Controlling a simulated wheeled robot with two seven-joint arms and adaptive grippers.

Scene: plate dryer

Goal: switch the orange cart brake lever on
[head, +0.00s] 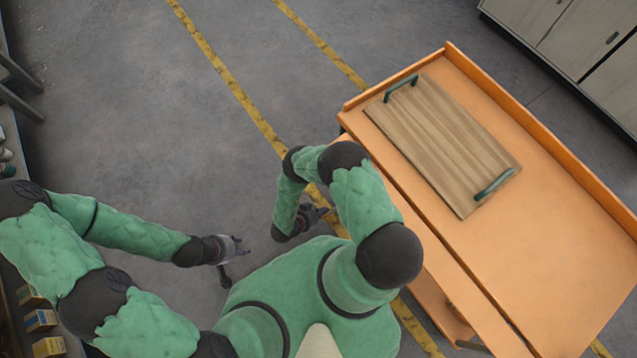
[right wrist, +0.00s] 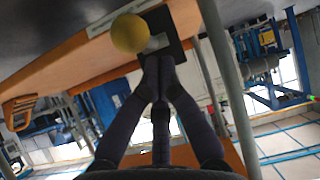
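The orange cart (head: 540,270) stands on the right in the head view; its brake lever cannot be made out there. In the right wrist view a yellow ball knob (right wrist: 130,33) sits in front of a dark plate (right wrist: 168,28) on the orange cart's side (right wrist: 70,65). My left gripper (head: 236,262) is open and empty, away from the cart.
A wooden tray (head: 440,140) with two green handles lies on the cart top. A grey post (right wrist: 222,75) stands close to the right of my right gripper. Grey cabinets (head: 570,35) are at the top right. The floor left of the cart is clear.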

